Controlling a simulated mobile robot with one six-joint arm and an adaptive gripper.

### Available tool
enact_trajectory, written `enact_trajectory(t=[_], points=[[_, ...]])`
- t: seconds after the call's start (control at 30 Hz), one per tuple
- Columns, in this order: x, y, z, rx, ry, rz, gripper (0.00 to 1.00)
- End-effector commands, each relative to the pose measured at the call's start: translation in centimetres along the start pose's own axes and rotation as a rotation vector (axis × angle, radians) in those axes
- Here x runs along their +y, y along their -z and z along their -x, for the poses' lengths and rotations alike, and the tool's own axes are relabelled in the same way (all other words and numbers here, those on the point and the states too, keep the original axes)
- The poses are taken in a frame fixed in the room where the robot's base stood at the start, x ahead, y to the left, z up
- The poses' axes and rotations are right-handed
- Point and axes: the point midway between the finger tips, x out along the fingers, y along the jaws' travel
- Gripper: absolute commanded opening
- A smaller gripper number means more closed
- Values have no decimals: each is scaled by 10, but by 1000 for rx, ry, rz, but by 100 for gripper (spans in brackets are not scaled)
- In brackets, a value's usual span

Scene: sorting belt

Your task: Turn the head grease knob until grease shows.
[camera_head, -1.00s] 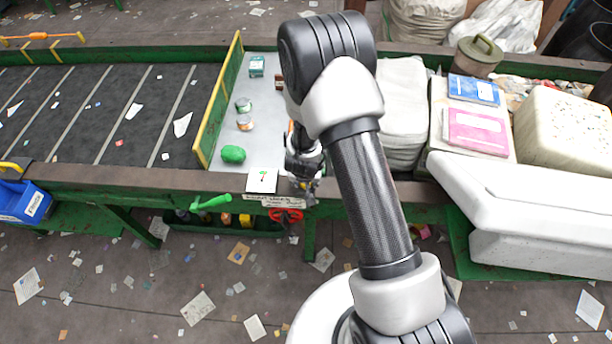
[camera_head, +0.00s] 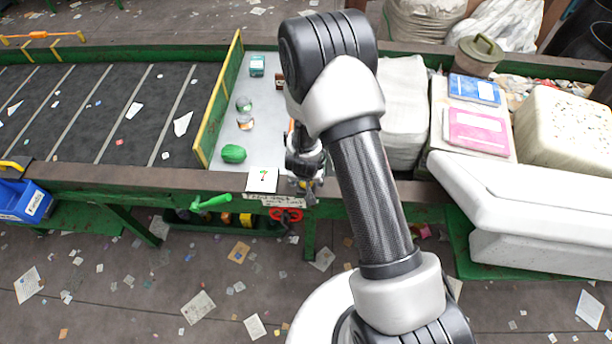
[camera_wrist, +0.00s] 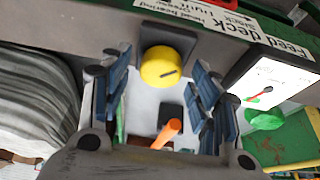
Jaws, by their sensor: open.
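The yellow grease knob (camera_wrist: 165,68) is round with a dark slot on its face, on the front edge of the feed deck in the wrist view. My gripper (camera_wrist: 160,62) is open, with its blue-padded fingers on either side of the knob. I cannot tell whether either finger touches it. In the head view my gripper (camera_head: 304,183) is at the deck's front edge, and the arm hides much around it. A label (camera_wrist: 205,12) above the knob in the wrist view mentions the head bearing and grease. No grease can be made out.
A white dial card (camera_wrist: 268,86) with a needle stands close to one finger; it also shows in the head view (camera_head: 262,180). A red handwheel (camera_head: 286,215) and a green crank (camera_head: 211,202) are below the edge. A green lump (camera_head: 233,154) and cans lie on the deck.

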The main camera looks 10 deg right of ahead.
Motion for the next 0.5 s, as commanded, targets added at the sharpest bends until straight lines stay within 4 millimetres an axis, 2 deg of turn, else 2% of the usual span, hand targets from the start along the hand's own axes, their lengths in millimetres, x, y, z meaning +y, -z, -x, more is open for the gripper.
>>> enact_trajectory(t=[0.17, 0.5], points=[[-1, 1, 22, 2, 2, 0, 56], [-1, 1, 95, 4, 2, -2, 56]])
